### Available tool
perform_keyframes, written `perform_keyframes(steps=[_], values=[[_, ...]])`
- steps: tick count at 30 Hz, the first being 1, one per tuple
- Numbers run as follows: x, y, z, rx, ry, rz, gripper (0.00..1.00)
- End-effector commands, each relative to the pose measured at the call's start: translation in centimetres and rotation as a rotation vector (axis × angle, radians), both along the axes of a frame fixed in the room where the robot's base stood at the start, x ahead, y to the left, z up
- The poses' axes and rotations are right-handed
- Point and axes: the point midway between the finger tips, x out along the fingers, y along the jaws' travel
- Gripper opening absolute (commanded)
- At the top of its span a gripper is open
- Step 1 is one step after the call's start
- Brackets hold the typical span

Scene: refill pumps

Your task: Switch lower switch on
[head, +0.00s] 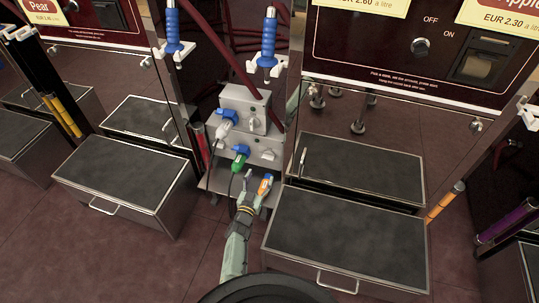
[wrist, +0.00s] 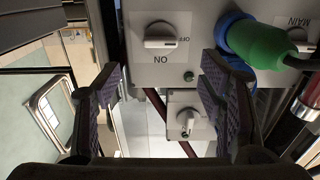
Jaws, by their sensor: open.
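Two grey switch boxes are stacked in the centre of the head view. The lower box (head: 248,147) carries the lower switch (head: 267,155) and a green plug (head: 240,160). In the wrist view, which is upside down, the lower switch (wrist: 167,41) is a white knob lying level, its mark beside the OFF label; ON is printed below it. The green plug (wrist: 265,42) is to its right. My gripper (head: 256,181) is open and empty, in front of and below the lower box. Its fingers (wrist: 160,88) stand apart in the wrist view, not touching the knob.
The upper box (head: 242,105) has its own switch (head: 253,123) and a blue-and-white plug (head: 226,120). That switch also shows low in the wrist view (wrist: 188,121). Dark-topped steps (head: 345,232) stand on both sides. Blue-handled nozzles (head: 268,45) hang above.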

Motion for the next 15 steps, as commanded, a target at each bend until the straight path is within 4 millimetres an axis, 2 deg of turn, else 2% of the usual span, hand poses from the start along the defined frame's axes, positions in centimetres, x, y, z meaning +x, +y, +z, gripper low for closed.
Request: perform_keyframes(steps=[15], values=[[7.9,-2.7,-0.3,0.003,-0.003,-0.003,0.63]])
